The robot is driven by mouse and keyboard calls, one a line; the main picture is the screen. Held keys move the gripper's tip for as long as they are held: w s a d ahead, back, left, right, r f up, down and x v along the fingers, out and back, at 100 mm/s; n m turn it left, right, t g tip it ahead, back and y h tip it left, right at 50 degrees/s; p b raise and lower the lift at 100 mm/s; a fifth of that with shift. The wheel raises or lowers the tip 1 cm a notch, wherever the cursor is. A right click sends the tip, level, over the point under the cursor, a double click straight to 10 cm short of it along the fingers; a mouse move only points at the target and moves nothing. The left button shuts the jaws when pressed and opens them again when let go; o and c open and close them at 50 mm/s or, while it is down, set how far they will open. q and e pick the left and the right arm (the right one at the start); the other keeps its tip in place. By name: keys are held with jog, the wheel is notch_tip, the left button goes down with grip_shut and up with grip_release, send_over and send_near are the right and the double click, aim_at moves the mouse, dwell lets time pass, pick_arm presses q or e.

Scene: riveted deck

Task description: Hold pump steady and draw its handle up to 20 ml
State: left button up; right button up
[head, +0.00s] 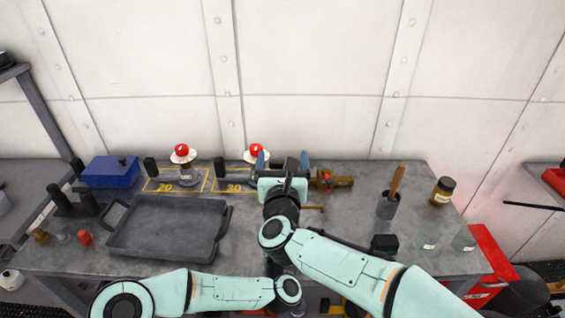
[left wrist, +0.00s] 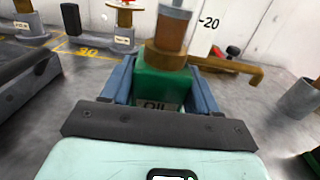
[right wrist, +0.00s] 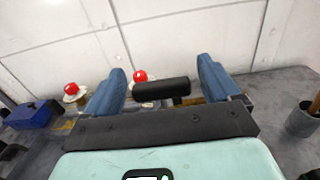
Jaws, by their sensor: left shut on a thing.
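The pump has a green base (left wrist: 165,88) with a partly hidden "OIL" label, a brass collar and spout (left wrist: 225,66), and a barrel (left wrist: 173,25) brown below and greyish above. A "-20" mark shows beside the barrel; I cannot read the level against it. My left gripper (left wrist: 160,84) is shut on the green base, which stands upright. In the head view my right arm hides that gripper and most of the pump; the spout (head: 313,208) shows. My right gripper (head: 283,163) is open, its fingers on either side of the black handle (right wrist: 161,88), with gaps at both ends.
Two red-topped stands (head: 183,168) (head: 256,154) are behind yellow "20" and "30" outlines. A dark tray (head: 165,253) lies left, a blue box (head: 110,172) behind it. A brass valve (head: 331,180), a brush cup (head: 388,207) and a jar (head: 442,190) stand right.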

jog(key=s, duration=1.2)
pick_arm(q)
jog(key=o, duration=1.7)
jog(key=shift+s, duration=0.1)
